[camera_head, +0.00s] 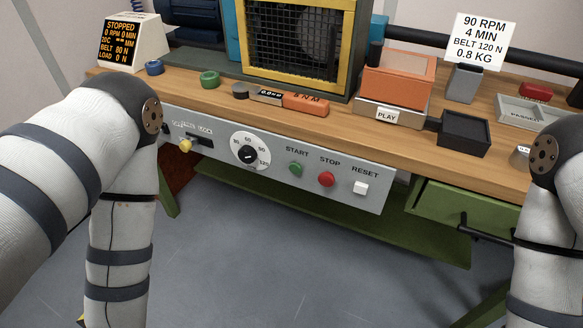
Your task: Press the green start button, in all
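The green start button (296,169) is on the grey control panel (225,175) along the bench's front face, under the word START. The red stop button (326,179) and white reset button (360,187) sit to its right. The dial (249,150) and a yellow knob (185,146) are to its left. My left arm comes in at the left and my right arm at the right edge, both bent downward. Neither gripper shows in the head view. Nothing covers the start button.
A display (130,40) reads STOPPED, 0 RPM. A caged machine with a yellow frame (350,40) stands on the wooden bench (210,98). A card (482,42) reads 90 RPM, 4 MIN. A green drawer (460,207) is at the right. The floor before the panel is clear.

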